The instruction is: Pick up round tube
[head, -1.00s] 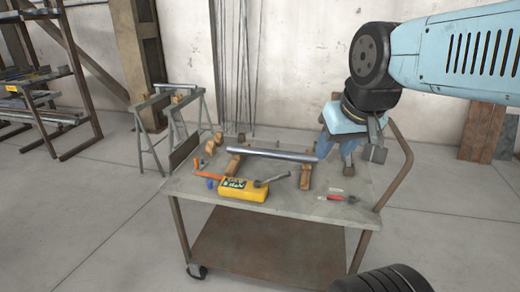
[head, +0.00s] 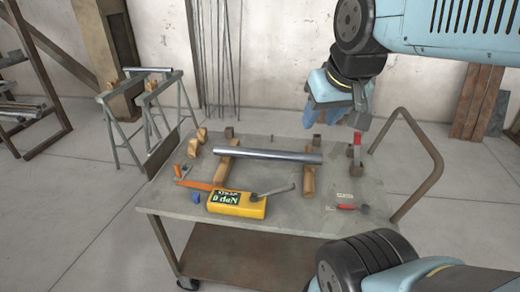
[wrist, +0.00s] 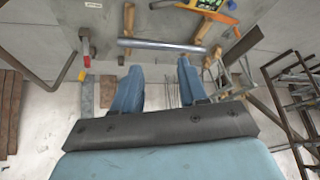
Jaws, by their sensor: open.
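The round tube (head: 267,156) is a shiny grey metal cylinder. It lies crosswise on two wooden blocks, a left one (head: 225,162) and a right one (head: 308,181), on the cart top (head: 270,217). In the wrist view the tube (wrist: 160,46) lies beyond my fingertips, roughly across the gap between them. My gripper (head: 318,118) shows in the head view above the tube's right part in the picture, apart from it. In the wrist view my gripper (wrist: 160,72) is open, with nothing between its two blue fingers.
A yellow device (head: 237,203) with a display and a dark handle lies in front of the tube. A red clamp (head: 355,150) stands right of the tube. The cart handle (head: 424,180) rises at the right. Grey trestles (head: 150,115) stand behind left.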

